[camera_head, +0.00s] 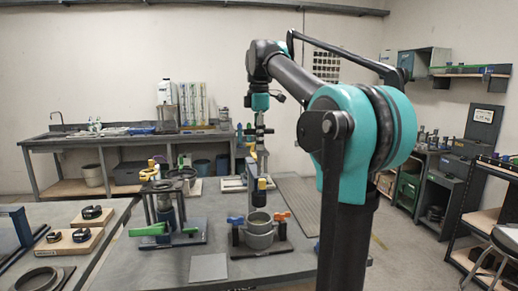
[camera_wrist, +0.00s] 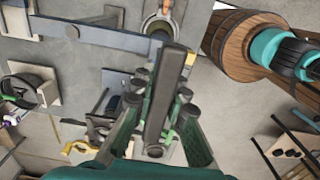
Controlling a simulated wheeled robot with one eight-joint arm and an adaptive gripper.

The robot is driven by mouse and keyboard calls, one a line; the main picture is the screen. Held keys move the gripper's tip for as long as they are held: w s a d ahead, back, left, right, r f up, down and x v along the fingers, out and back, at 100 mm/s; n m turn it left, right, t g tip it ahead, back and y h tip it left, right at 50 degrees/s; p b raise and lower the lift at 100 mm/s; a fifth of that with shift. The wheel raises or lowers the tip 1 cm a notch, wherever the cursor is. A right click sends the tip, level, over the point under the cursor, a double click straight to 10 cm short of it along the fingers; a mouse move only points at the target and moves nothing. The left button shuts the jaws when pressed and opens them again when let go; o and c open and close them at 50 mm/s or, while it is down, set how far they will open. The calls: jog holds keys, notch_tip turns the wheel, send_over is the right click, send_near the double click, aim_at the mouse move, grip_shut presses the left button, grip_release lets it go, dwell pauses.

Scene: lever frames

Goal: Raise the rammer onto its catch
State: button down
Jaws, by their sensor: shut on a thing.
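In the head view my gripper (camera_head: 259,122) points down above the middle bench, at the top of a slim upright piece. In the wrist view my gripper (camera_wrist: 158,140) has its two green-sided fingers either side of a dark bar (camera_wrist: 163,100) and is shut on it. Whether this bar is part of the rammer I cannot tell. In the head view a slim grey-blue upright (camera_head: 251,170) with a yellow collar (camera_head: 262,184) stands just above and behind a grey cylindrical mould (camera_head: 259,232). The catch cannot be made out.
The mould has a blue clamp (camera_head: 235,220) and an orange clamp (camera_head: 282,216). Another stand with a green part (camera_head: 149,229) is to its left. A flat grey plate (camera_head: 208,267) lies in front. In the wrist view a blue-grey beam (camera_wrist: 95,36) crosses near my fingers.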

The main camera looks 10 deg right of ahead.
jog(key=shift+r, duration=0.1)
jog(key=c, duration=1.5)
grip_release()
notch_tip(320, 180, up, 12)
jog(key=shift+f, duration=0.1)
jog(key=shift+s, duration=0.1)
